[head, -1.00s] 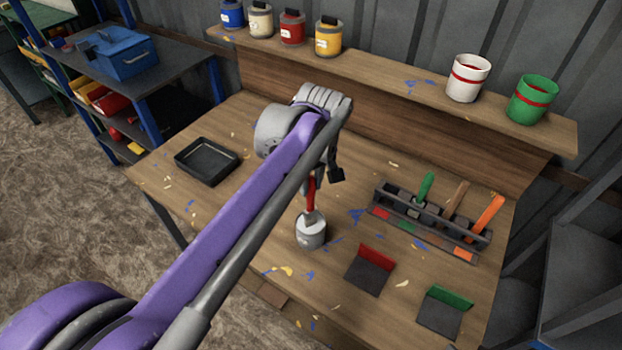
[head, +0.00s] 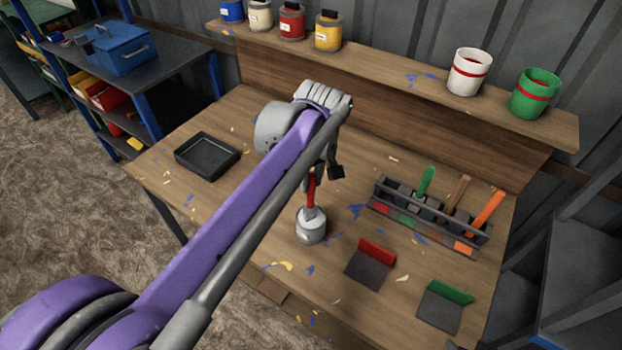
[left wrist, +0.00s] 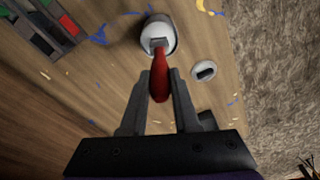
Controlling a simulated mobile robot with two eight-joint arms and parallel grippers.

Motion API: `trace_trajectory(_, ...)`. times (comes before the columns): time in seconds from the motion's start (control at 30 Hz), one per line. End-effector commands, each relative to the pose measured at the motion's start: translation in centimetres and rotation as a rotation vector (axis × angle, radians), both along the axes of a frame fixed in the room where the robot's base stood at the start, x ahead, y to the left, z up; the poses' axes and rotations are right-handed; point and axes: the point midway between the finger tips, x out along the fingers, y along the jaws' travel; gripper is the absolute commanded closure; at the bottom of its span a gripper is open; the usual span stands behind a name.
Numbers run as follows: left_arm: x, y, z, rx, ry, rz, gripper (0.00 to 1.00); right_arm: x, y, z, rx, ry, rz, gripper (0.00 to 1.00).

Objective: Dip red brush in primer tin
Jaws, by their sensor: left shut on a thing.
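The red brush (head: 311,190) is in my left gripper (head: 316,176), handle up and roughly upright. The primer tin (head: 310,229), a small light-grey can, stands on the bench directly below. The brush's lower end is at the tin's mouth and its bristles are hidden, seemingly inside. In the left wrist view the gripper's fingers (left wrist: 160,88) close on the red handle (left wrist: 160,76), and its metal ferrule overlaps the opening of the tin (left wrist: 151,27). My right gripper is not in view.
A brush rack (head: 412,222) holds green, brown and orange-handled brushes at right. Red-backed (head: 368,266) and green-backed (head: 443,306) dark plates lie in front. A black tray (head: 207,157) sits at left. Several paint tins stand on the back shelf (head: 400,72). A round lid-like disc (left wrist: 204,71) lies beside the tin.

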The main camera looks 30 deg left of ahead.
Motion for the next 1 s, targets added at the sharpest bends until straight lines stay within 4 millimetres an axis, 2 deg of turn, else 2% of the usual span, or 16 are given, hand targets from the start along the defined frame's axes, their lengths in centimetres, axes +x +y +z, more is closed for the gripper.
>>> trace_trajectory(0.17, 0.0, 0.0, 0.6, 0.0, -0.001, 0.0, 1.0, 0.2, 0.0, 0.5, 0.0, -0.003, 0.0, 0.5)
trace_trajectory(0.6, 0.1, 0.0, 4.0, 0.0, -0.001, 0.0, 1.0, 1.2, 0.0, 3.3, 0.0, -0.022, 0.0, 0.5)
trace_trajectory(1.0, 0.0, 0.0, 3.9, 0.0, 0.0, 0.0, 1.0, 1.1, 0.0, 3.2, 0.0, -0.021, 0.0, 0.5)
